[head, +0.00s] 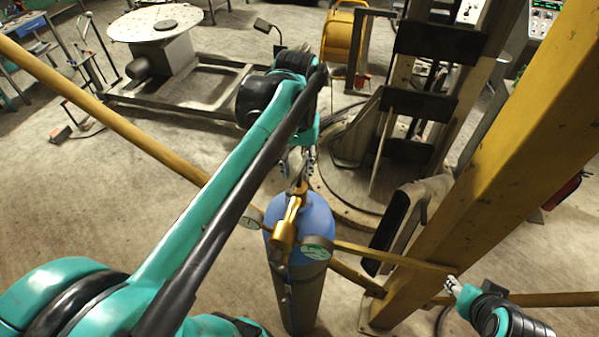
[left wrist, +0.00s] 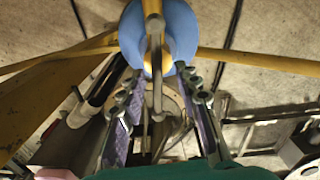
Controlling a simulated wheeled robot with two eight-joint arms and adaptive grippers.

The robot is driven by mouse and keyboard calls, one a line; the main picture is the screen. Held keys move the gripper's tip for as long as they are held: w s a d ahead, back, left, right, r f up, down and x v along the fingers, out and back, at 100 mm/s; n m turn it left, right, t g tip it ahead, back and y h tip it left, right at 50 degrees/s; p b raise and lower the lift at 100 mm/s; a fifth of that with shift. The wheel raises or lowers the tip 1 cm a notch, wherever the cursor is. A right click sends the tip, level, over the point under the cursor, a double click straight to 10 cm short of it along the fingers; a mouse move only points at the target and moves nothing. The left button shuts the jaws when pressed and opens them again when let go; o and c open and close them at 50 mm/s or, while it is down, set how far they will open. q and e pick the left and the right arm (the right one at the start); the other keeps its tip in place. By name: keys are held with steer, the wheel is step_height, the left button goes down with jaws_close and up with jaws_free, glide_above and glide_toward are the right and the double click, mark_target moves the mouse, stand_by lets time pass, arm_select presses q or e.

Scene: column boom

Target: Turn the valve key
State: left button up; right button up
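A blue gas cylinder (head: 312,215) stands upright with a brass regulator (head: 288,225) and two round gauges on its top. A slim metal piece that looks like the valve key (head: 300,187) stands above the brass part, partly hidden by my gripper. My left gripper (head: 303,160) is right over it, pointing down. In the left wrist view, the two fingers (left wrist: 163,95) are spread apart, with a narrow upright bar, likely the key (left wrist: 156,60), between them and a gap on each side. My right gripper (head: 452,284) is at the lower right, away from the cylinder; its fingers are too small to read.
A thick yellow beam (head: 515,150) rises at the right, and a thin yellow rail (head: 110,110) crosses behind the cylinder. A welding column (head: 425,95) on a round base stands behind. A round turntable (head: 155,24) is at the back left.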

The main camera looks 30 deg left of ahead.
mark_target(299, 180)
arm_select(q)
steer(key=shift+w+d+f, duration=0.1)
steer(key=shift+d+f, duration=0.05)
steer(key=shift+f, duration=0.35)
steer(key=shift+w+d+f, duration=0.1)
steer(key=shift+d+f, duration=0.05)
steer(key=shift+f, duration=0.35)
steer(key=shift+s+a+f, duration=0.1)
steer(key=shift+f, duration=0.25)
steer(key=shift+a, duration=0.1)
jaws_close()
steer(key=shift+n, duration=0.4)
